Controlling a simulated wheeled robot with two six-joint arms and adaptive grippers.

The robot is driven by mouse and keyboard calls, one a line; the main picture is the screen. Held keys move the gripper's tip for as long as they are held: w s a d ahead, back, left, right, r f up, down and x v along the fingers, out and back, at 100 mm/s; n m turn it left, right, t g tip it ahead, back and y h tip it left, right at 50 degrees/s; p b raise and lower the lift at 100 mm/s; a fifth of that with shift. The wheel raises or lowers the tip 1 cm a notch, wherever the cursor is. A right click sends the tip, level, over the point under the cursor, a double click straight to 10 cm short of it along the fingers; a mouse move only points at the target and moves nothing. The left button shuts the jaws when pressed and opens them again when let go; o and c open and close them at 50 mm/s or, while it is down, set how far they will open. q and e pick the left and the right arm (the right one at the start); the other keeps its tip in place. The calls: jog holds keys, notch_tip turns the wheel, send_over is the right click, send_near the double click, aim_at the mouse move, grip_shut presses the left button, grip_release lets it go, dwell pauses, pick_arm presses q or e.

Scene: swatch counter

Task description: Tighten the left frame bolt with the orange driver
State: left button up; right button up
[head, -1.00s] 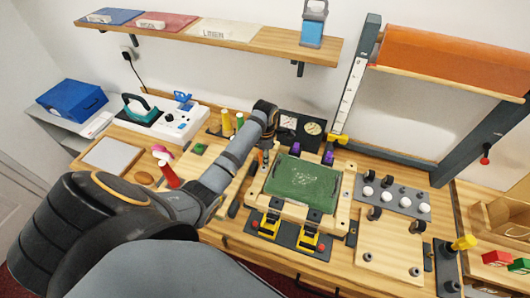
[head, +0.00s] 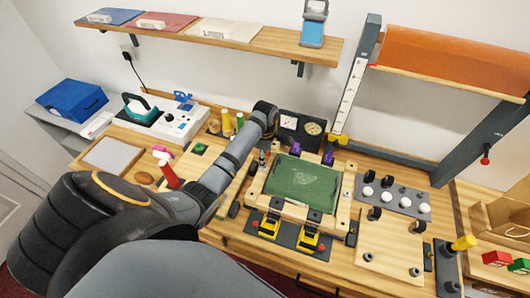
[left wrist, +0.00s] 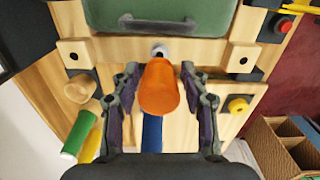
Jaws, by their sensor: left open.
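The orange driver handle (left wrist: 160,88) stands between the two fingers of my left gripper (left wrist: 160,95) in the left wrist view. The fingers are open on both sides of it, with gaps visible. A grey bolt head (left wrist: 158,52) shows just beyond the handle, on the wooden rail (left wrist: 205,50) of the frame. The handle hides the driver's lower end. In the head view the frame holds a green panel (head: 302,184), and my left arm reaches down at its left side; the gripper there is small and mostly hidden. My right gripper is in neither current view.
Yellow-and-black clamps (head: 268,226) sit at the frame's front. A grey strip with white knobs (head: 396,198) lies to its right. A shelf (head: 215,36) hangs above.

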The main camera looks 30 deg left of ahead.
pick_arm(q)
jog(key=n, duration=0.6)
jog(key=shift+w+a+n, duration=0.1)
jog(key=shift+n, duration=0.2)
jog(key=n, duration=0.7)
jog(key=shift+w+a, duration=0.1)
jog(key=shift+c, duration=0.3)
